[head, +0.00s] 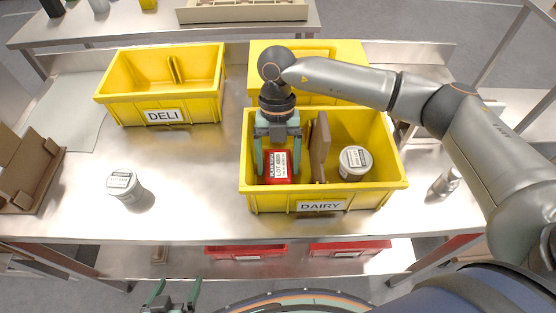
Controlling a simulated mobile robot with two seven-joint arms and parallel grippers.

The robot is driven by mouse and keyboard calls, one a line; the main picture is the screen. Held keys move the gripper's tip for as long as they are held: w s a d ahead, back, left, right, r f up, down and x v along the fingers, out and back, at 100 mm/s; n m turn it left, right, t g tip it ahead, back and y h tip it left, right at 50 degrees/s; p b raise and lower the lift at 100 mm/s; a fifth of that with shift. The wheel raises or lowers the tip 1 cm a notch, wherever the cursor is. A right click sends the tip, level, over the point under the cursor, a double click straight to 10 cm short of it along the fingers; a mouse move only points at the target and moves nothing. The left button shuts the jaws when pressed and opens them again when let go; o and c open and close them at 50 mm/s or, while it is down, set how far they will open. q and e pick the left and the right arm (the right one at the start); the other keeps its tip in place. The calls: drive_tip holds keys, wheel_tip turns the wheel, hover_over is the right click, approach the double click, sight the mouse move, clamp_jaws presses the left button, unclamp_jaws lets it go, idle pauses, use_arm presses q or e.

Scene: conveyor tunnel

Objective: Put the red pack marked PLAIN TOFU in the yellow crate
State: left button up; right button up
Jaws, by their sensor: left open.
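A red pack (278,168) with a white label is in the left compartment of the yellow DAIRY crate (274,201). The label's small print is too small to read fully. My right gripper (279,171) points down into that compartment, its fingers close against both sides of the pack. I cannot tell whether the pack touches the crate floor. My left gripper (172,298) is open and empty at the bottom edge, in front of the table.
A brown divider (320,148) splits the DAIRY crate; a white tub (354,162) stands right of it. A yellow DELI crate (157,107) is back left, another yellow crate (347,51) behind. A white-lidded tub (124,186) stands on the table (190,190). Red bins (247,252) sit below.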

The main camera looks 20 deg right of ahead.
drive_tip(key=v, duration=1.2)
drive_tip(key=shift+r+b, duration=0.15)
drive_tip(key=shift+b, duration=0.15)
